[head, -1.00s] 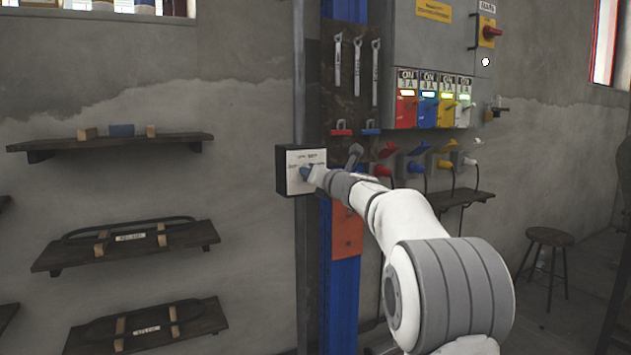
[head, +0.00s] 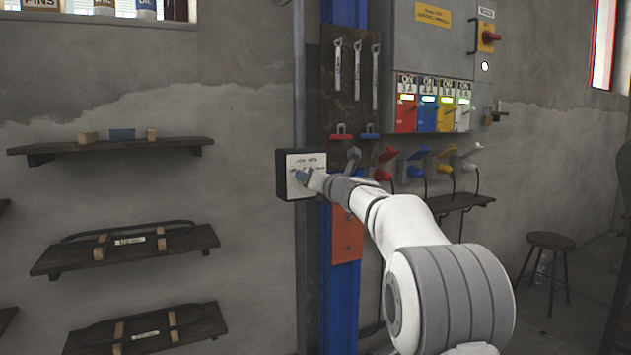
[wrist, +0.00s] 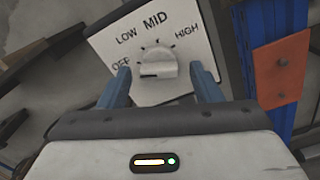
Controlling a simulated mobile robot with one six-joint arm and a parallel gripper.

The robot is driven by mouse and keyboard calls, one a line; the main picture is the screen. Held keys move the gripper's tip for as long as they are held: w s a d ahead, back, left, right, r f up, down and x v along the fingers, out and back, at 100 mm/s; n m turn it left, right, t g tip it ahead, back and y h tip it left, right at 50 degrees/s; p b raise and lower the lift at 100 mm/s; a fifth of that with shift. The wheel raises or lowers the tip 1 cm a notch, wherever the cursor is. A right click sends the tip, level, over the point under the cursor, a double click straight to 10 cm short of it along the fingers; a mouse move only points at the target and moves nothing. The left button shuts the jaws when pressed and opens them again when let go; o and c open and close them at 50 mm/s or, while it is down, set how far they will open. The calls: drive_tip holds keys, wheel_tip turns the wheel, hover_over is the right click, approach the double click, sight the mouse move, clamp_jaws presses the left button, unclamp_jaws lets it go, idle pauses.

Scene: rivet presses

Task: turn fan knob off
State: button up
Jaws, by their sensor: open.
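The fan control box (head: 305,160) is a dark box with a white face on the wall post. In the wrist view its white face (wrist: 178,30) reads OFF, LOW, MID and HIGH around a pale round knob (wrist: 165,70). A dark mark lies on the knob's left side, toward OFF; I cannot tell its exact setting. My gripper (wrist: 160,69) is open, with one blue finger on each side of the knob and gaps showing.
Right of the box are a blue post (head: 343,290), an orange plate (head: 347,235), hanging wrenches (head: 357,70) and a grey cabinet (head: 430,45) with coloured switches. Coloured plugs (head: 416,170) sit below. Wooden shelves (head: 110,146) line the left wall. A stool (head: 550,243) stands right.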

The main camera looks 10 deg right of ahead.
drive_tip(key=v, duration=0.7)
drive_tip(key=shift+s, duration=0.35)
drive_tip(key=shift+d+r, duration=0.1)
drive_tip(key=s+d+r+m+g+h+p, duration=0.2)
drive_tip(key=s+r+m+h+p, duration=0.15)
drive_tip(key=s+m+p, duration=0.5)
drive_tip(key=s+d+r+m+g+h+p, duration=0.25)
drive_tip(key=s+m+h+p, duration=0.25)
drive_tip(key=m+p, duration=0.6)
drive_tip(key=s+a+f+m+g+y+p, duration=0.1)
drive_tip(key=s+a+m+g+p, duration=0.1)
drive_tip(key=s+m+p, duration=0.3)
drive_tip(key=s+a+f+m+g+y+p, duration=0.1)
drive_tip(key=s+m+g+p, duration=0.3)
drive_tip(key=s, duration=1)
drive_tip(key=s+a+f+m+g+y+p, duration=0.1)
drive_tip(key=s+a+m+g+p, duration=0.2)
drive_tip(key=s+m+p, duration=0.3)
drive_tip(key=s+m+g, duration=0.1)
drive_tip(key=s, duration=0.3)
drive_tip(key=shift+a+f, duration=0.15)
drive_tip(key=shift+a, duration=0.15)
